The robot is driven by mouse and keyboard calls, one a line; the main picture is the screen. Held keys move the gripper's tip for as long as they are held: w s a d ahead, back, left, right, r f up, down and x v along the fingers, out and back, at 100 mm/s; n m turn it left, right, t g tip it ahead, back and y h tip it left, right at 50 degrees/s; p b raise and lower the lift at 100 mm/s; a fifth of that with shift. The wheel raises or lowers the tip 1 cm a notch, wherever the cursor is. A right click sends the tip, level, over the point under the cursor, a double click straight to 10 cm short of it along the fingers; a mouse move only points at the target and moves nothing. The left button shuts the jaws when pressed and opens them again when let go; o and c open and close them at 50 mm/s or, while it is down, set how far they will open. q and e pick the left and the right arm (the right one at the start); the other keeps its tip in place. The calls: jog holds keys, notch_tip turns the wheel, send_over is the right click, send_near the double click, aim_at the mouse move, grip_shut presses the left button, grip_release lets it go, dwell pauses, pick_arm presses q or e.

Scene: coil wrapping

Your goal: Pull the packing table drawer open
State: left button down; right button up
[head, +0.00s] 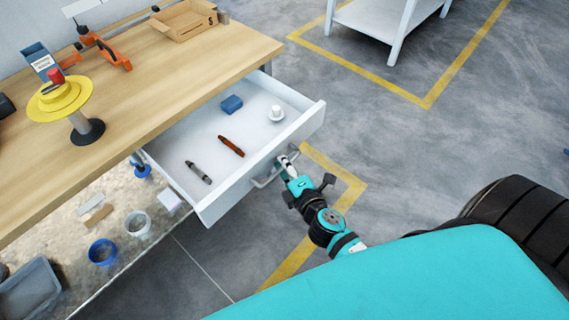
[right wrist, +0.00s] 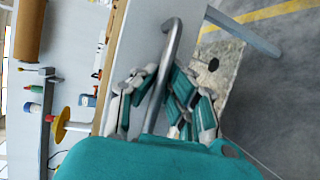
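The white drawer (head: 235,188) of the packing table (head: 170,85) stands well out from under the wooden top. Inside lie a blue block (head: 231,104), a white round item (head: 276,113), a brown marker-like stick (head: 231,146) and a dark one (head: 198,172). The grey bar handle (head: 262,183) is on the drawer front; it also shows in the right wrist view (right wrist: 170,45). My right gripper (head: 289,164) is at the handle. In the right wrist view its fingers (right wrist: 163,78) close around the bar from both sides. My left gripper is not in view.
A yellow spool stand (head: 60,98), an orange tool (head: 113,55) and a cardboard box (head: 185,19) are on the tabletop. Buckets (head: 103,252) and a grey bin (head: 28,290) are below. Open floor with yellow lines lies right of the drawer.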

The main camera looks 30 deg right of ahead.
jog(key=shift+o, duration=1.2)
jog(key=s+r, duration=0.1)
jog(key=s, duration=0.6)
jog(key=shift+s+a+r, duration=0.2)
jog(key=shift+r, duration=0.05)
jog(key=shift+f, duration=0.1)
jog(key=s+a+f+m+g, duration=0.1)
jog(key=s+f+m+g, duration=0.15)
jog(key=f, duration=0.65)
jog(key=s+a+f+m+g+y, duration=0.1)
jog(key=s+f+m+g, duration=0.15)
jog(key=f, duration=0.65)
jog(key=s+a+f+m+g, duration=0.1)
jog(key=s+f+m+g, duration=0.2)
jog(key=f, duration=0.6)
jog(key=s+d+f+m+g, duration=0.2)
jog(key=s+f, duration=0.6)
jog(key=s, duration=0.4)
jog(key=s+d+f+m+g, duration=0.2)
jog(key=s+f+m+g, duration=0.2)
jog(key=s+f, duration=0.5)
jog(key=s+m, duration=0.2)
jog(key=shift+s+g, duration=0.35)
jog(key=shift+g, duration=0.05)
